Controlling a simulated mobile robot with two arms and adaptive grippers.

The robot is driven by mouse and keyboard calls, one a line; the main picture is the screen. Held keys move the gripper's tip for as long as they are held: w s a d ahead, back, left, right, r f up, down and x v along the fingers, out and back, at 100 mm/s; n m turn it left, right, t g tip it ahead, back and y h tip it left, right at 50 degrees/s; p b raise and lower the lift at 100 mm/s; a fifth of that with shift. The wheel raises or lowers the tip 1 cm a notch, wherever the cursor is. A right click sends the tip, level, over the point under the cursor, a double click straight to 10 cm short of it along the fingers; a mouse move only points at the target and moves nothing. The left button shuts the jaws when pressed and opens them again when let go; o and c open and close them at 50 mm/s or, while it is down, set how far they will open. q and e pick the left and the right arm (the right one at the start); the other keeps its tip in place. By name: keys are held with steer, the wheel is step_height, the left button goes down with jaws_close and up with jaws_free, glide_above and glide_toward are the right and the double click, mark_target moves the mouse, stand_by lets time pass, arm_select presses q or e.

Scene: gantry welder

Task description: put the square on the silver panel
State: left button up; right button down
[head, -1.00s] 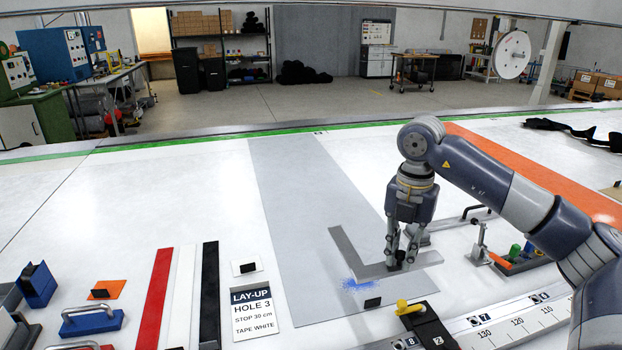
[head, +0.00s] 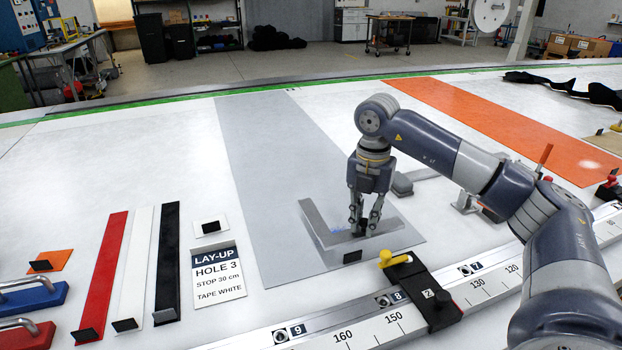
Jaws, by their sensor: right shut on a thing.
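The square (head: 314,220) is a grey metal L-shape over the near end of the silver panel (head: 262,150). One leg points away from me and the other runs to the right. My right gripper (head: 363,232) points down and is shut on the square at a small dark grip on its right-hand leg. The square looks level; I cannot tell if it touches the panel or hangs just above it. My left gripper is not in view.
A black tab (head: 352,256) stands at the panel's near edge. Nearby are a scale rail (head: 350,332) with a black stop (head: 428,295) and yellow lever (head: 394,259). Red (head: 105,265), white and black strips and a LAY-UP card (head: 218,272) lie left. The panel's far part is clear.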

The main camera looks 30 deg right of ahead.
steer(key=w+p, duration=0.1)
steer(key=w, duration=0.3)
steer(key=w+p, duration=0.1)
steer(key=w, duration=0.3)
steer(key=w+f+p, duration=0.1)
steer(key=w, duration=0.4)
steer(key=shift+a+f, duration=0.1)
steer(key=shift+a, duration=0.15)
steer(key=shift+s+f+p, duration=0.1)
steer(key=shift+f+p, duration=0.45)
steer(key=shift+f, duration=1.25)
steer(key=c, duration=1.5)
jaws_free()
steer(key=shift+f, duration=0.1)
step_height(320, 180, up, 12)
steer(key=shift+r+b, duration=0.15)
steer(key=shift+b, duration=1)
